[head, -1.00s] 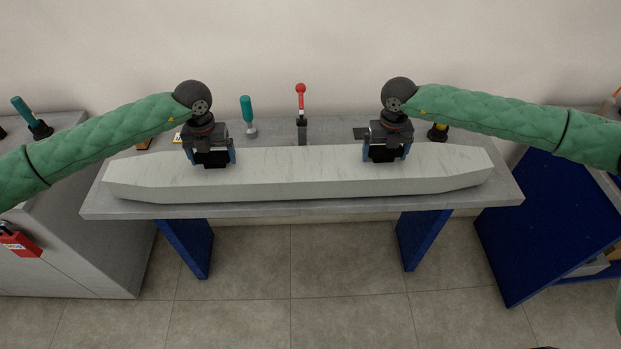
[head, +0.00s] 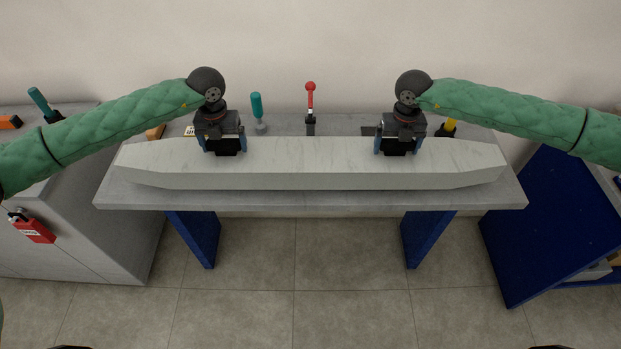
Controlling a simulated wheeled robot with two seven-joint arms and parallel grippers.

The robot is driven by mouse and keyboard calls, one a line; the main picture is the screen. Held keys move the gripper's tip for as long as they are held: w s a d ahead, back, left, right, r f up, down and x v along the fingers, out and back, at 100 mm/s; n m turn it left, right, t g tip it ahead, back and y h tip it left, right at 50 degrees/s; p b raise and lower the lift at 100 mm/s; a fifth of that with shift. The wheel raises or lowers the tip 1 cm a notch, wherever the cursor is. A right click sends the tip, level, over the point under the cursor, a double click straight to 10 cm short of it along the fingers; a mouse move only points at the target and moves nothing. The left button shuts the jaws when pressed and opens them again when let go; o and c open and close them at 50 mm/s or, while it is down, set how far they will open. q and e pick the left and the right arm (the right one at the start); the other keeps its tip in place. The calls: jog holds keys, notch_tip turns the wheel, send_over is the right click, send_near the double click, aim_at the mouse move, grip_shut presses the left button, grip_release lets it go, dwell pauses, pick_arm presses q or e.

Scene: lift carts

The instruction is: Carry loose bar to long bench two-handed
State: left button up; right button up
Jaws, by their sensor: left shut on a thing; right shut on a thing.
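A long pale grey bar (head: 310,160) with tapered ends lies lengthwise over the long bench (head: 320,198), a grey top on blue legs. The bar covers most of the bench's length; whether it touches the top or hangs just above it I cannot tell. My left gripper (head: 225,150) is shut on the bar left of its middle. My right gripper (head: 399,149) is shut on it right of its middle. Both point down from above, and their fingertips are partly hidden against the bar.
Behind the bar on the bench stand a teal-handled tool (head: 257,110) and a red-knobbed lever (head: 310,105). A grey cabinet (head: 85,225) with a red padlock tag (head: 33,230) is at left. A blue cart (head: 545,230) is at right. The floor in front is clear.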

aim_at(226, 154)
pick_arm(q)
jog(key=shift+a, duration=0.1)
pick_arm(e)
jog(key=shift+d, duration=0.1)
